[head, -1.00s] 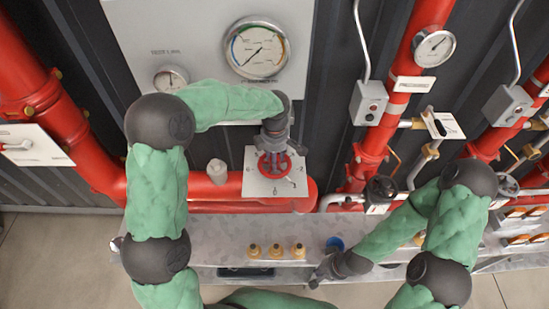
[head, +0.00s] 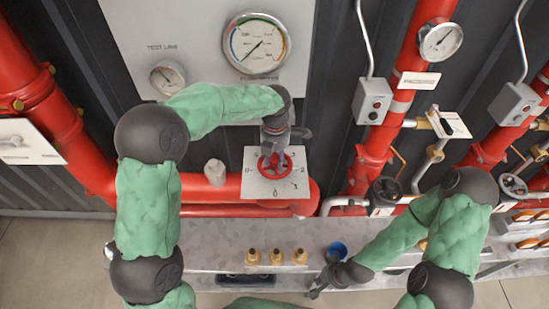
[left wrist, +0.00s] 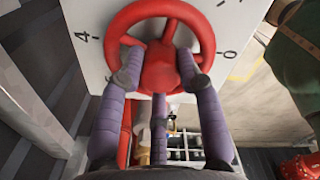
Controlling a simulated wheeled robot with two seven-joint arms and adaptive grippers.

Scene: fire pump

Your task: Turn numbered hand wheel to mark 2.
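The red hand wheel (head: 268,166) sits on a white numbered plate (head: 254,188) on the red pipe. My left gripper (head: 276,146) is over the wheel from above. In the left wrist view, its purple fingers (left wrist: 163,66) reach across the near rim of the wheel (left wrist: 148,20), with tips on either side of the hub. I cannot tell whether they press on it. The plate (left wrist: 88,18) shows a 4 at left and a 0 at right there. The wheel's pointer is not clear. My right gripper (head: 315,287) is low by the shelf, empty, fingers apart.
A large gauge (head: 256,44) and a small gauge (head: 167,77) are above. A dark hand wheel (head: 385,190) is to the right.

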